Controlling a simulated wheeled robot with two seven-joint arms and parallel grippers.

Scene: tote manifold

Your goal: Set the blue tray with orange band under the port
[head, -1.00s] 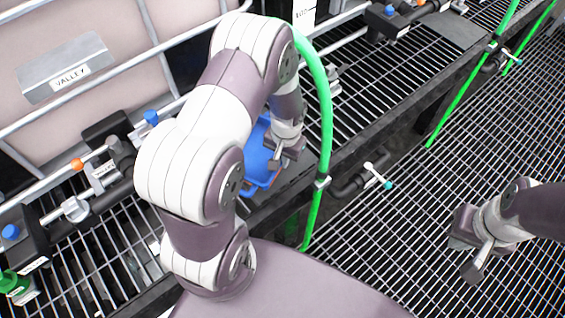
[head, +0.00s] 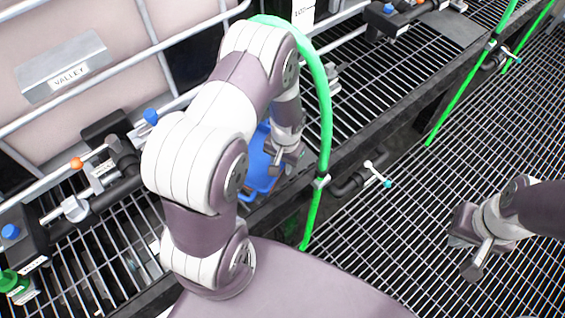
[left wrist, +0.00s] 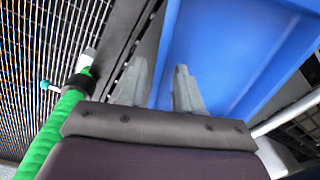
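The blue tray (head: 257,168) lies low by the rack edge, largely hidden behind my left arm; its orange band is not clear. In the left wrist view the tray (left wrist: 240,45) fills the upper right. My left gripper (head: 283,160) is at the tray's near right side. In the left wrist view its fingers (left wrist: 160,82) stand apart, with the tray's edge showing between them. My right gripper (head: 468,252) is empty over the grating at the right, its fingers apart. Valve outlets with an orange cap (head: 77,163) and a blue cap (head: 151,117) sit at the left.
A pale tank with a VALLEY label (head: 70,78) stands behind bars at the upper left. A green hose (head: 324,110) arches right beside my left gripper and shows in the left wrist view. A pipe valve (head: 375,173) juts out at the rack's edge. Open grating lies at right.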

